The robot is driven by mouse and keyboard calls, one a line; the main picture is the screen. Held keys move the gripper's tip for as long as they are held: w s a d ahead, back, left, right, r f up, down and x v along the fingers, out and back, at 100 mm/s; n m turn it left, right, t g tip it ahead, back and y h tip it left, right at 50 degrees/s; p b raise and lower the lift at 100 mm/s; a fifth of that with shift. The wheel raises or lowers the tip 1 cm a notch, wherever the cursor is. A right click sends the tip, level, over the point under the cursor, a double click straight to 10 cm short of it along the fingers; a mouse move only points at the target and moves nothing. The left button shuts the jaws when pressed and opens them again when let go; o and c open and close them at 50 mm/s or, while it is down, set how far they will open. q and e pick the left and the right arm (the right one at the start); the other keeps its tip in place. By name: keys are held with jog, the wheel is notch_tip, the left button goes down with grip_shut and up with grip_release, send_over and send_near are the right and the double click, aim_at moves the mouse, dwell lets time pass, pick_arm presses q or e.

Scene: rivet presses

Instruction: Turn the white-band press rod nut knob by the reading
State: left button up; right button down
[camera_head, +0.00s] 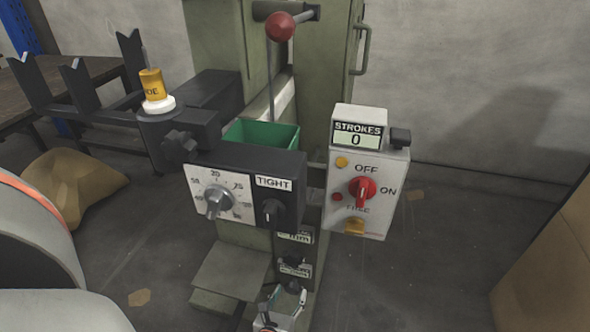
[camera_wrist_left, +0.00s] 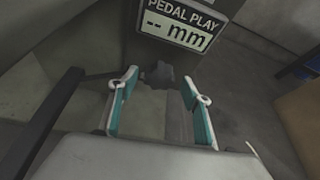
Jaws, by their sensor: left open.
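The press has a white band (camera_head: 158,105) under a yellow cap at its upper left. A dark lobed knob (camera_wrist_left: 160,74) shows below the pedal play display (camera_wrist_left: 176,25), which reads "-- mm"; I take it for the rod nut knob. A dark knob, apparently the same one, shows low on the press in the head view (camera_head: 293,267). My left gripper (camera_head: 286,296) is open just in front of and below it. In the left wrist view, its teal-padded fingers (camera_wrist_left: 159,103) stand apart with the knob beyond them, not gripped. My right gripper is not in view.
A strokes box (camera_head: 347,220) reads 0 and carries a red switch (camera_head: 362,190). A dial panel (camera_head: 220,193) and a "TIGHT" knob (camera_head: 272,210) sit above my gripper. A green bin (camera_head: 262,134) is behind.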

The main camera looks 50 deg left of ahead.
aim_at(292, 291)
pick_arm(q)
jog(key=shift+f+b+x, duration=0.25)
jog(key=shift+b+x, duration=0.1)
jog(key=shift+x, duration=0.75)
jog(key=shift+w+a, duration=0.25)
jog(key=shift+w, duration=0.2)
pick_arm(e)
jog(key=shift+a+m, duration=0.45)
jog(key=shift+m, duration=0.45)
pick_arm(q)
jog(key=c, duration=1.1)
jog(key=shift+w+d+r+m, duration=0.1)
jog(key=shift+w+r+m, duration=0.05)
jog(key=shift+m, duration=0.15)
jog(key=shift+c, duration=0.2)
jog(key=shift+m+y+p, duration=0.35)
jog(key=shift+m+y, duration=0.05)
jog(key=shift+m+g+y, duration=0.5)
jog(key=shift+m+y, duration=0.1)
jog(key=shift+m, duration=0.4)
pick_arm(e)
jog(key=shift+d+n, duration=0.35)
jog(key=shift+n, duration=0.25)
